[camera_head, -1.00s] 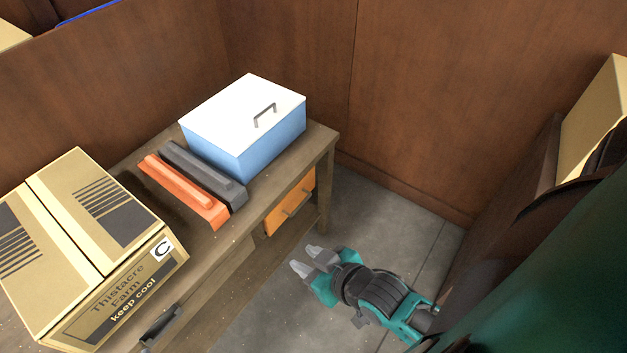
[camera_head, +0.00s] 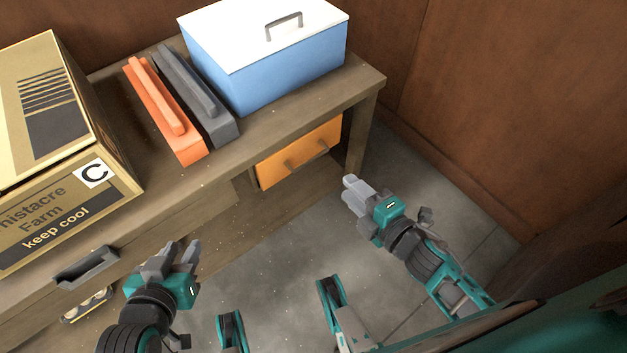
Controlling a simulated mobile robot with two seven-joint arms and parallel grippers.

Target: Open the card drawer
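An orange drawer (camera_head: 299,152) with a grey bar handle (camera_head: 307,155) sits under the right end of the wooden table and looks closed. A second, dark grey handle (camera_head: 87,267) is on the table's front at lower left. No label shows which is the card drawer. My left gripper (camera_head: 172,256) is in front of the table, right of the dark handle, with its fingers apart and empty. My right gripper (camera_head: 355,192) is below and right of the orange drawer, apart from its handle; its fingers look slightly apart and hold nothing.
On the table (camera_head: 230,157) stand a cardboard box (camera_head: 110,192), an orange bar-topped piece (camera_head: 165,120), a grey one (camera_head: 198,95) and a blue box with white lid (camera_head: 285,85). A small partly hidden item (camera_head: 88,306) shows under the dark handle. Brown walls enclose the corner; grey floor is free.

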